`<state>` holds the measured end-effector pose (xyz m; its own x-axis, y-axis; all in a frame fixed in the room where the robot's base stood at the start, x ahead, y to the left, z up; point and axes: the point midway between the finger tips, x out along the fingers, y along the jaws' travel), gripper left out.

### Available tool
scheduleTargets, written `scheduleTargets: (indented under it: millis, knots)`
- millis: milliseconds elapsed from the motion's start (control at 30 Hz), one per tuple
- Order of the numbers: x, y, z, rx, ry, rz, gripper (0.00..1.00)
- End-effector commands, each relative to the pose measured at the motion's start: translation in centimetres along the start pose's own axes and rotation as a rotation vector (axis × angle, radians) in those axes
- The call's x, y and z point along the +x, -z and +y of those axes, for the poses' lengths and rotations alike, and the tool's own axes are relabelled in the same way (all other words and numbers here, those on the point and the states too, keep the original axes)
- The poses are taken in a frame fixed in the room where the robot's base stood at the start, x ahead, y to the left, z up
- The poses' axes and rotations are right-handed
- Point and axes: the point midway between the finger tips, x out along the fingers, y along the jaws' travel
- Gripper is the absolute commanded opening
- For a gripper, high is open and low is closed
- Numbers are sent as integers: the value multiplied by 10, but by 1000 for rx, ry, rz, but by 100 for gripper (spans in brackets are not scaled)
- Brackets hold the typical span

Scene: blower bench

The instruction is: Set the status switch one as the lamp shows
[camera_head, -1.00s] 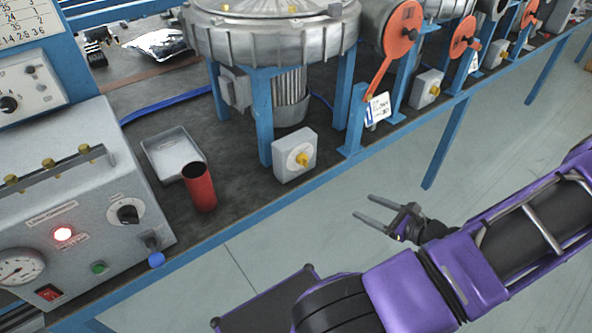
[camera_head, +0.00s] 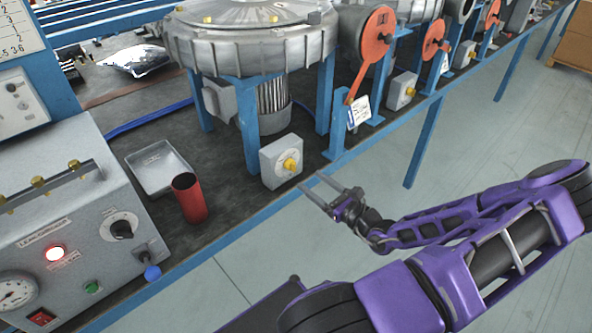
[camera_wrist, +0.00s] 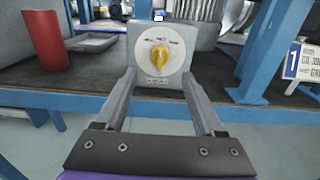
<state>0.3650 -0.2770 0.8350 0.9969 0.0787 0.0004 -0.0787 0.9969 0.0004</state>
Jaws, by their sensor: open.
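The nearest status switch is a grey box (camera_head: 268,170) with a round pale dial and a yellow knob (camera_head: 290,164), on the bench under the big blower. In the wrist view the yellow knob (camera_wrist: 160,56) lies ahead, between the two fingers. A card with a 1 (camera_wrist: 300,62) stands to its right. My gripper (camera_head: 316,190) is open and empty, off the bench's front edge, short of the switch; it also shows in the wrist view (camera_wrist: 158,98).
A red cup (camera_head: 189,198) and a grey tray (camera_head: 160,169) stand left of the switch. A blue bench leg (camera_head: 425,140) and blower posts are to the right. More switch boxes (camera_head: 402,90) line the bench further back. The floor in front is clear.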

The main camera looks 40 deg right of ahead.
Motion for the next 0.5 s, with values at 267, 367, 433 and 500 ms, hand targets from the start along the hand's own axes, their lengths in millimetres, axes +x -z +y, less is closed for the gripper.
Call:
scheduleTargets:
  millis: [267,367,433,500]
  knots:
    - [54,1,1,0,-2,-1,71]
    - [65,1,0,-1,-1,-1,71]
    - [70,0,0,-1,-1,0,71]
    - [73,0,0,-1,-1,0,71]
